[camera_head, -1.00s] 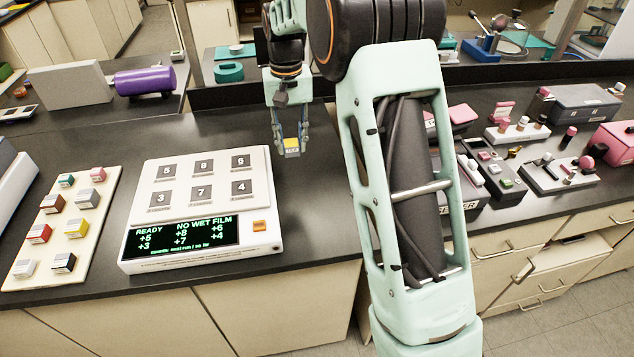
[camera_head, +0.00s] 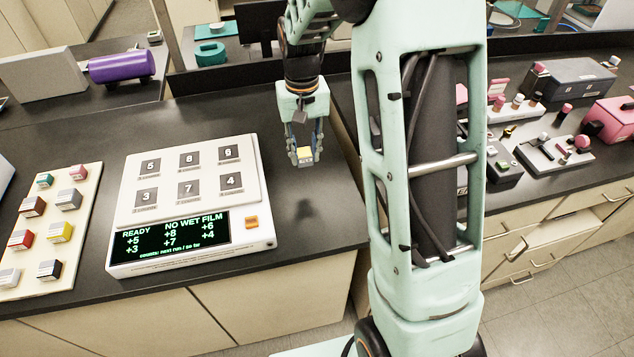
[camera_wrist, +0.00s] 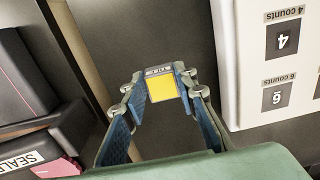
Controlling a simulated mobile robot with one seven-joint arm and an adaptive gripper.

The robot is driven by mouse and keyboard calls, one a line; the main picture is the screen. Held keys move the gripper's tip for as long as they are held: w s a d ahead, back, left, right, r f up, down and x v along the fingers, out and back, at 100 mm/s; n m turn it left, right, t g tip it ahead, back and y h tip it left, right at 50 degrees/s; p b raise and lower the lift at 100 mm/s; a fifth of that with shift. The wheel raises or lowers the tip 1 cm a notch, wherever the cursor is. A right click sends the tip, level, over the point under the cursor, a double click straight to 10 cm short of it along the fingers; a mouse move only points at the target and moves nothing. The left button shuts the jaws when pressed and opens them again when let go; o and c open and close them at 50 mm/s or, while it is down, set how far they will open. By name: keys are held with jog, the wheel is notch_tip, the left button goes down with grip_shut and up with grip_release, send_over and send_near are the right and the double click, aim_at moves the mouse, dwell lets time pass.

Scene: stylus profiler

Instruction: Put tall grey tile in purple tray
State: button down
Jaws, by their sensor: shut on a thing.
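My gripper (camera_head: 303,158) is shut on a small yellow-faced tile (camera_head: 305,153) with a pale labelled edge. It holds the tile above the dark bench, right of the white instrument. In the wrist view, the yellow face (camera_wrist: 161,88) shows between the fingertips of my gripper (camera_wrist: 160,82); the label is too small to read. A grey tile (camera_head: 69,199) sits on the cream board (camera_head: 50,228) at the left, among several coloured tiles. I cannot tell whether it is the tall one. I see no purple tray in these frames.
The white instrument (camera_head: 130,212) has numbered pads and a lit screen (camera_head: 172,233). A purple cylinder (camera_head: 120,66) and a grey box (camera_head: 45,77) stand at the back left. Pink and dark items crowd the right bench. The bench below my gripper is clear.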

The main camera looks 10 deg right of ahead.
jog(key=s+f, duration=0.1)
jog(key=s+d+f, duration=0.1)
jog(key=f, duration=0.1)
jog(key=s+f, duration=0.1)
jog(key=shift+d+f, duration=0.15)
jog(key=shift+d, duration=0.15)
jog(key=f, duration=0.1)
jog(key=s+f, duration=0.1)
jog(key=f, duration=0.1)
jog(key=shift+d+f+p, duration=0.1)
jog(key=shift+d+p, duration=0.1)
jog(key=shift+p, duration=0.15)
jog(key=shift+w+f, duration=0.15)
jog(key=shift+f, duration=0.25)
jog(key=shift+f, duration=0.15)
jog(key=c, duration=1.5)
grip_release()
jog(key=shift+c, duration=0.2)
